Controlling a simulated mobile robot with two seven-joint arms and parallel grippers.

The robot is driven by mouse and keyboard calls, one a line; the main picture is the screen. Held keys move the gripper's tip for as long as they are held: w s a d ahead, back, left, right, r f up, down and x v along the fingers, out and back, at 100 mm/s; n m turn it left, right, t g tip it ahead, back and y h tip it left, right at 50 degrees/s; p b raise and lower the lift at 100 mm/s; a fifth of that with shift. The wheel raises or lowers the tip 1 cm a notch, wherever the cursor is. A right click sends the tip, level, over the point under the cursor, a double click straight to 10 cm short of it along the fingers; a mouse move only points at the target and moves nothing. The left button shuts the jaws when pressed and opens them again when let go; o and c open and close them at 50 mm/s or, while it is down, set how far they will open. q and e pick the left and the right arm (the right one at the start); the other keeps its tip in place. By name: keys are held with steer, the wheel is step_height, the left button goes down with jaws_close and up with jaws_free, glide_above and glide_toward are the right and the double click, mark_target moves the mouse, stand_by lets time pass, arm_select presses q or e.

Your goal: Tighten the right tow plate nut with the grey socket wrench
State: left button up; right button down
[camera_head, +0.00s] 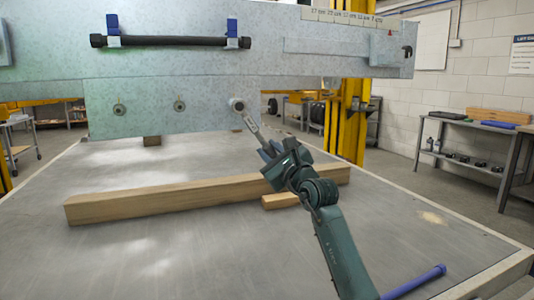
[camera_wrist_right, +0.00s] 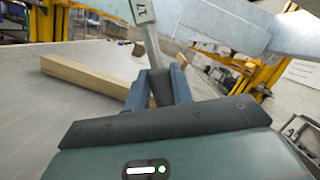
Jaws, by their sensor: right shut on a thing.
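The grey socket wrench (camera_head: 252,125) is in my right gripper (camera_head: 268,152), which is shut on its handle. The wrench slants up and left, and its head lies over the right end of the row of nuts on the tow plate (camera_head: 210,118). The right nut is hidden behind the head; I cannot tell whether the socket is fully seated. The middle nut (camera_head: 179,106) and left nut (camera_head: 119,109) show bare. My left gripper is out of view.
A long wooden beam (camera_head: 170,200) lies across the grey table, with a shorter block (camera_head: 281,201) by my right arm. A black bar (camera_head: 170,41) hangs in blue clips on the trailer frame above. A blue-handled tool (camera_head: 425,278) lies at front right. The table's front left is clear.

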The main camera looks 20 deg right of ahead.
steer(key=d+r+n+g+y+p, duration=0.2)
steer(key=d+r+n+p, duration=0.4)
steer(key=r+n, duration=0.5)
steer(key=n+p, duration=0.1)
steer(key=p, duration=0.1)
steer(key=shift+s+r+n+g+p, duration=0.2)
steer(key=shift+n+g+p, duration=0.1)
steer(key=shift+g+p, duration=0.1)
steer(key=shift+f, duration=0.1)
steer(key=shift+f+m+t+b, duration=0.3)
steer(key=shift+f+m+b, duration=0.65)
steer(key=shift+b, duration=0.85)
steer(key=shift+a, duration=0.1)
